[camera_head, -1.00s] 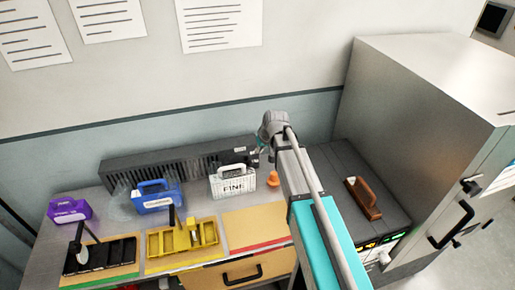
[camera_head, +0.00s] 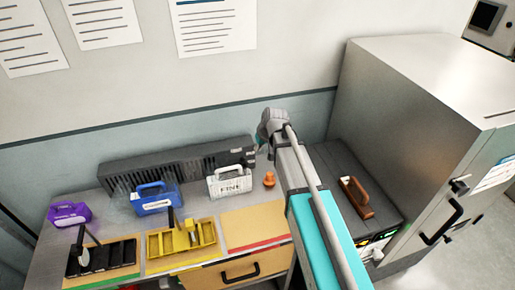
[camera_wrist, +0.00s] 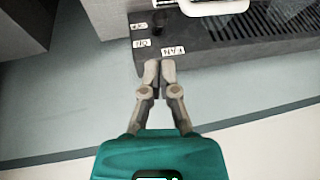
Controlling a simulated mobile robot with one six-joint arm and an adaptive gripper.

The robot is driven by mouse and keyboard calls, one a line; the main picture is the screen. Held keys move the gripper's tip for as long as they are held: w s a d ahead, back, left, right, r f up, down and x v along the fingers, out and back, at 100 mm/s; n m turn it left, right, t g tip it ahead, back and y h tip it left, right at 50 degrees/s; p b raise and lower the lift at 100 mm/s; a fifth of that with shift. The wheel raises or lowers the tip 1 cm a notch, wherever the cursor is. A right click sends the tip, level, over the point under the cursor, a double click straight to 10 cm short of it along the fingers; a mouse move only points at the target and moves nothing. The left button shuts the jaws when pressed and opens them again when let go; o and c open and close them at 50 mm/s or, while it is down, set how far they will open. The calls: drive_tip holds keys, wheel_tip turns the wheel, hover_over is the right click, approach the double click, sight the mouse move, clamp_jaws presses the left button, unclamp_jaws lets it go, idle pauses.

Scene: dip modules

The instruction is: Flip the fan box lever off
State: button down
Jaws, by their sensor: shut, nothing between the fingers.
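The fan box (camera_head: 165,168) is a long dark slatted box along the wall at the back of the bench. Its right end also shows in the wrist view (camera_wrist: 225,45), with a white label reading FAN upside down (camera_wrist: 173,50) and two smaller white labels (camera_wrist: 140,36). A dark stub that looks like the lever (camera_wrist: 159,22) stands beside the small labels; its position is hard to read. My gripper (camera_wrist: 160,68) is shut and empty, its fingertips overlapping the box's edge near the FAN label in the picture. Contact cannot be told. In the head view my arm hides the fingers.
A white FINE case (camera_head: 229,184), an orange cone-like piece (camera_head: 269,180), a blue case (camera_head: 154,198) and a purple case (camera_head: 69,214) stand on the bench. Yellow (camera_head: 182,239) and black (camera_head: 102,258) trays lie in front. A grey cabinet (camera_head: 415,130) stands right of my arm.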

sight(247, 165)
drive_tip(key=shift+w+a+f, duration=0.15)
drive_tip(key=shift+w+a, duration=0.1)
drive_tip(key=shift+w, duration=0.5)
drive_tip(key=shift+f+b, duration=0.2)
drive_tip(key=shift+b, duration=0.2)
drive_tip(key=b+x, duration=1.2)
drive_tip(key=x, duration=0.1)
drive_tip(key=shift+w+a+f, duration=0.15)
drive_tip(key=shift+w+a, duration=0.05)
drive_tip(key=shift+w, duration=0.1)
idle(0.3)
drive_tip(key=shift+s+d+f+b, duration=0.1)
drive_tip(key=shift+s+f+b, duration=0.35)
drive_tip(key=shift+f+b, duration=0.3)
drive_tip(key=shift+r, duration=0.3)
